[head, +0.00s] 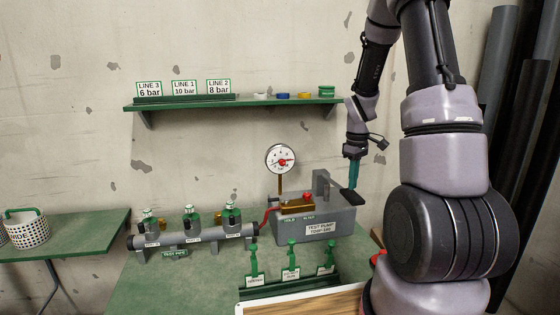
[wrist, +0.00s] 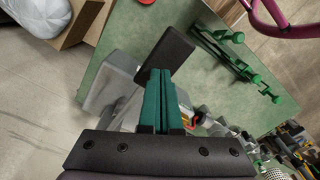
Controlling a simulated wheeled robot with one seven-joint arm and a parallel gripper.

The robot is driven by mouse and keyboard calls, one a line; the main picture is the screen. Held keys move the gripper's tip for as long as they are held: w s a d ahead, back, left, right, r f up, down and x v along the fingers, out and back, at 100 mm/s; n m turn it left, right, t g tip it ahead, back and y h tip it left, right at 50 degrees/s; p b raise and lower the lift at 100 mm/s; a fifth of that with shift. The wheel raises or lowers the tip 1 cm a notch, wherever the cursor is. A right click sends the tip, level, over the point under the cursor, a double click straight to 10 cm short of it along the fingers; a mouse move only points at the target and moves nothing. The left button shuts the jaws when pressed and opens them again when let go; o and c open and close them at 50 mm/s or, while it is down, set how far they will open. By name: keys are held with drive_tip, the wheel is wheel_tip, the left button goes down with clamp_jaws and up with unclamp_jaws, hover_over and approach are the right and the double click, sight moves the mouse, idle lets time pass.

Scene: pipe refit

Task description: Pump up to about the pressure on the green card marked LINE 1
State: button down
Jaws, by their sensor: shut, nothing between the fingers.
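The test pump (head: 325,222) is a grey box on the green bench, labelled TEST PUMP. Its lever ends in a black pad (head: 350,197) at the right, which also shows in the wrist view (wrist: 168,52). My gripper (head: 353,183) is shut and empty, its teal fingers pointing down just above the pad; in the wrist view the fingertips (wrist: 160,72) are beside the pad. I cannot tell whether they touch. A round white gauge (head: 281,159) stands on the pump; its reading is too small to tell. The LINE 1 card (head: 184,88) reads 10 bar.
Cards for LINE 3 (head: 149,89), 6 bar, and LINE 2 (head: 219,87), 8 bar, stand on the green shelf (head: 240,104). A grey pipe manifold (head: 200,238) with several valves is left of the pump. Several green-handled tools (head: 291,260) stand in front.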

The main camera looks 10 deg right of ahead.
idle(1.9)
idle(1.9)
drive_tip(key=shift+f, duration=4.35)
drive_tip(key=shift+r, duration=4.3)
drive_tip(key=shift+f, duration=0.1)
